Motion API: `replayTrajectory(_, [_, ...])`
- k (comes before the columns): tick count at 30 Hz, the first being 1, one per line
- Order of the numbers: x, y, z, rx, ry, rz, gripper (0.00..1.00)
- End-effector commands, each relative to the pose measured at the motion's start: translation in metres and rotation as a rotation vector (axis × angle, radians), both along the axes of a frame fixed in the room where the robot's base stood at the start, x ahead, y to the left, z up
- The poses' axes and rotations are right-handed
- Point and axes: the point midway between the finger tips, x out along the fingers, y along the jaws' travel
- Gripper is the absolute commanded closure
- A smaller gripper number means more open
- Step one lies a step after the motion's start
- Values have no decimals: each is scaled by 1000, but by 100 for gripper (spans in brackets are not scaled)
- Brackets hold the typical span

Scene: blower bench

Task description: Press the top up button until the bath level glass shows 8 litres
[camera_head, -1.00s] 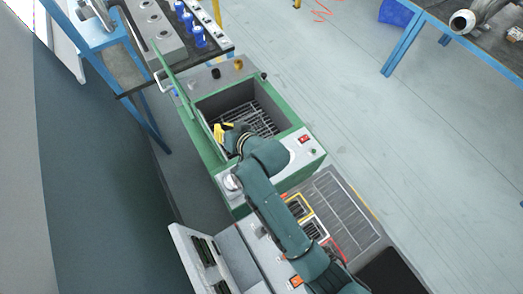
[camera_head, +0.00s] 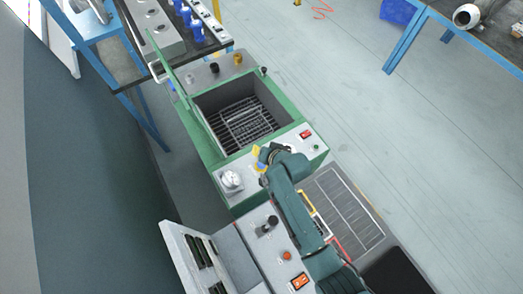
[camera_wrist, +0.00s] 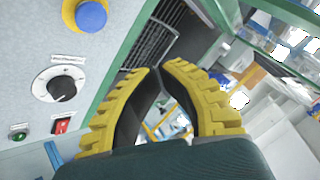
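The green bath (camera_head: 207,148) stands open in the head view, with a wire rack (camera_head: 248,122) inside. A blue button with a yellow surround (camera_wrist: 91,15) is on its grey front panel (camera_head: 285,158), at the upper left of the wrist view; its label is too small to read. My gripper (camera_wrist: 162,68) has yellow ribbed fingers with the tips drawn together and nothing held. In the wrist view it is to the right of the button and apart from it. In the head view my wrist covers part of the panel. I cannot make out the level glass or its reading.
The panel also carries a black-knobbed dial (camera_wrist: 55,87), a red switch (camera_wrist: 63,125) and a green button (camera_wrist: 18,132). A white round fitting (camera_head: 231,180) is at the panel's left. A bench with blue bottles (camera_head: 194,28) stands behind.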

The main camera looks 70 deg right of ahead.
Motion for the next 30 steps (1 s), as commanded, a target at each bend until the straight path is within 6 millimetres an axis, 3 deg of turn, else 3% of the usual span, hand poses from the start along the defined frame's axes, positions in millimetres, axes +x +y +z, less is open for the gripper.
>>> replayTrajectory(1, [0, 0, -12, 1, 0, 1, 100])
replayTrajectory(9, [0, 0, -53, -1, 0, 1, 100])
replayTrajectory(15, [0, 0, -75, 0, 2, 1, 100])
replayTrajectory(30, [0, 0, -77, -1, 0, 1, 100])
